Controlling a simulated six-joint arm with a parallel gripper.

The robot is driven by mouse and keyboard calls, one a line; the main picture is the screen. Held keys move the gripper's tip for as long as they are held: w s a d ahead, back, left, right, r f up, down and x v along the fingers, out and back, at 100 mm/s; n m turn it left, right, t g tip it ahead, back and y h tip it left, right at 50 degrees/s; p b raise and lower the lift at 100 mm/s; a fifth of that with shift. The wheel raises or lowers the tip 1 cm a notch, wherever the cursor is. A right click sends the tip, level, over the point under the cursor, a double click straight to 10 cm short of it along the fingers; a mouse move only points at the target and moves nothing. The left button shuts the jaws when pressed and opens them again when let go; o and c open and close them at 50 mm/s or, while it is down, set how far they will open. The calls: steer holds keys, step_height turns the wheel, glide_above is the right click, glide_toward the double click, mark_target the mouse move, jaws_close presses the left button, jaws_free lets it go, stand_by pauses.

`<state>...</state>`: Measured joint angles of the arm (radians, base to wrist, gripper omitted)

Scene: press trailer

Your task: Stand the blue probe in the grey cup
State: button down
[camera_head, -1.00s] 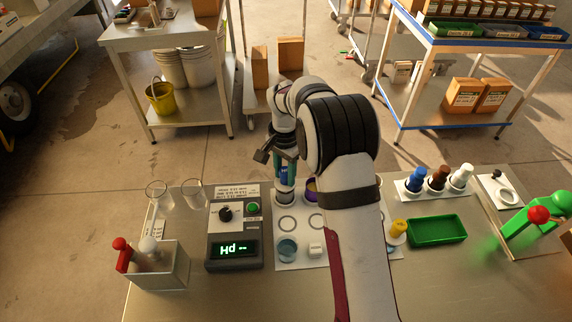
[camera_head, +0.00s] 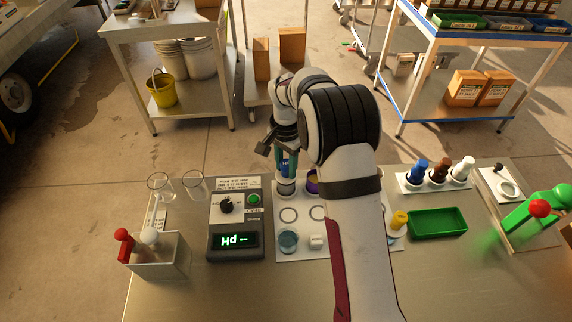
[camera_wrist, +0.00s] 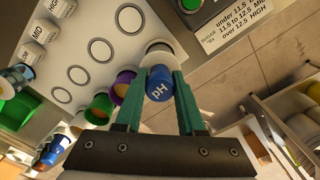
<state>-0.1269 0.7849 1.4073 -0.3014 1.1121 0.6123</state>
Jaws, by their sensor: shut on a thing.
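The blue probe (camera_wrist: 159,86), its round cap marked "pH", is between the teal fingers of my gripper (camera_wrist: 161,76) in the wrist view. My gripper (camera_head: 287,160) is shut on it; in the head view only a narrow blue strip of the probe (camera_head: 286,168) shows. A pale grey-white cup (camera_head: 286,188) stands directly below the fingers at the back left of the white mat. Its pale rim (camera_wrist: 158,50) shows just past the probe's cap in the wrist view. The probe hides its inside, so I cannot tell how deep the tip sits.
A purple cup with a yellow inside (camera_head: 312,184) stands close to the right of the pale cup. A teal cup (camera_head: 288,240) is at the mat's front left. A meter (camera_head: 235,232) reading "Hd --" stands left. A green tray (camera_head: 437,222) and a bottle rack (camera_head: 434,185) are right.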

steer(key=shift+f, duration=0.6)
steer(key=c, duration=0.8)
jaws_free()
steer(key=shift+r, duration=0.1)
steer(key=shift+r, duration=5.4)
steer(key=shift+r, duration=0.1)
step_height(320, 180, up, 9)
steer(key=shift+f, duration=0.1)
